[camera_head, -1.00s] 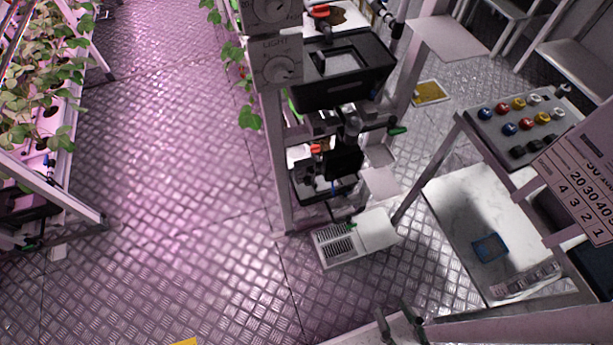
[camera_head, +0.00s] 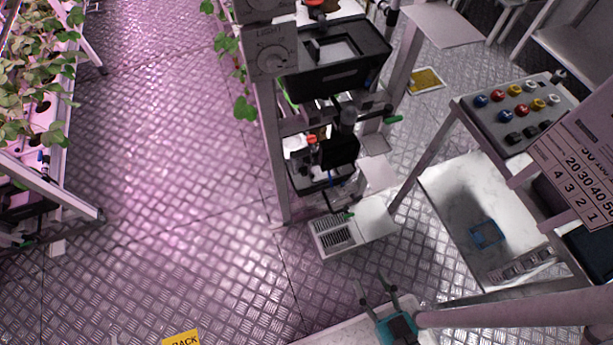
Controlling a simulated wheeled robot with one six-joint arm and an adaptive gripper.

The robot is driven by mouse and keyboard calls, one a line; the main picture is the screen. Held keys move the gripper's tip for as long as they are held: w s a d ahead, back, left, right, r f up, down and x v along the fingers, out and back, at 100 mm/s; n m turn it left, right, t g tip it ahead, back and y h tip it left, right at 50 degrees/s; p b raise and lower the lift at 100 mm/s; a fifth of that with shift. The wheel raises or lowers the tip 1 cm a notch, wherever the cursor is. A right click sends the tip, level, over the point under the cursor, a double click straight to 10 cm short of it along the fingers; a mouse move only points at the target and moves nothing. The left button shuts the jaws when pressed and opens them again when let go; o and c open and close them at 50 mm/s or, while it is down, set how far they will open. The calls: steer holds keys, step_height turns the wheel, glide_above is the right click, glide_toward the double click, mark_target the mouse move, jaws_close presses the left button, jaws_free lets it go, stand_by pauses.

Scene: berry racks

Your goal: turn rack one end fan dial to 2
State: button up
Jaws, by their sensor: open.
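Two grey dial panels sit on the end post of the middle rack in the head view. The lower one is the light dial (camera_head: 272,56), marked LIGHT. The upper dial (camera_head: 262,6) is cut off by the top edge, and its label is out of view, so I cannot tell whether it is the fan dial. My gripper (camera_head: 377,291) is at the bottom centre, fingers apart and empty, pointing up in the picture. It is well below and right of both dials and touches nothing that I can see.
A black tank (camera_head: 334,66) and pump parts fill the rack (camera_head: 281,190). A white vented box (camera_head: 334,236) stands at its foot. A button panel (camera_head: 513,112) on a stand is at right. Plants (camera_head: 38,95) line the left. The diamond-plate floor (camera_head: 170,190) between is clear.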

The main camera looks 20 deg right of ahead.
steer(key=w+f+t, duration=0.1)
steer(key=w+f, duration=1)
steer(key=w, duration=0.1)
steer(key=t, duration=0.1)
glide_toward(305, 174)
steer(key=w, duration=0.8)
steer(key=shift+w+f, duration=0.3)
steer(key=shift+w, duration=0.05)
jaws_close()
